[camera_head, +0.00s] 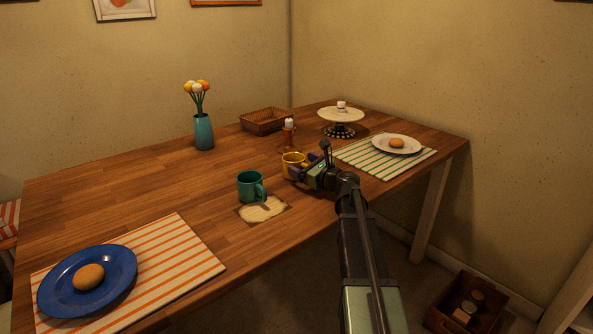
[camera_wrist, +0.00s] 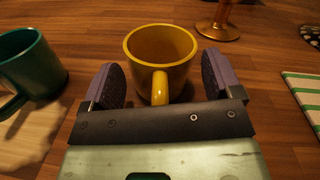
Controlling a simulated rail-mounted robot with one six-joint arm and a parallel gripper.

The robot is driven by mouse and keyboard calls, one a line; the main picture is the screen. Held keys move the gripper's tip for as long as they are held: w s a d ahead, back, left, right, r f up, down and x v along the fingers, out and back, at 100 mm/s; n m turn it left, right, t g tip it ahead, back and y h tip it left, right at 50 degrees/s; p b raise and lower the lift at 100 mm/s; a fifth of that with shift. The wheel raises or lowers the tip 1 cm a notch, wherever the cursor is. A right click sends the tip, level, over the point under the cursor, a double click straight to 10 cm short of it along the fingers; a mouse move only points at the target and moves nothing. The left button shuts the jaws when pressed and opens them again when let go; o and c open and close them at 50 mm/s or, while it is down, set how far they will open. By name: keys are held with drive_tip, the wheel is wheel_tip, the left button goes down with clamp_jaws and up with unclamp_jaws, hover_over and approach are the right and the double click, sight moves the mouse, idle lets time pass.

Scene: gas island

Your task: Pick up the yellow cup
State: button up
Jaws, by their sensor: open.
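The yellow cup (camera_head: 292,163) stands upright on the wooden table, near the table's right-hand front side. In the wrist view the yellow cup (camera_wrist: 160,50) is straight ahead, its handle pointing toward my gripper. My gripper (camera_wrist: 160,85) is open, with one dark pad on each side of the cup's handle and near body.
A teal mug (camera_head: 250,186) stands left of the cup, by a paper mat (camera_head: 263,210). A candle holder (camera_head: 289,137) stands behind the cup. A green-striped placemat (camera_head: 372,165) lies to the right, and a teal vase (camera_head: 203,132) and basket (camera_head: 262,124) stand farther back.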

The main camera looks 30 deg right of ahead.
clamp_jaws()
idle(0.3)
idle(0.3)
wheel_tip(320, 180, up, 20)
drive_tip(key=p, duration=2)
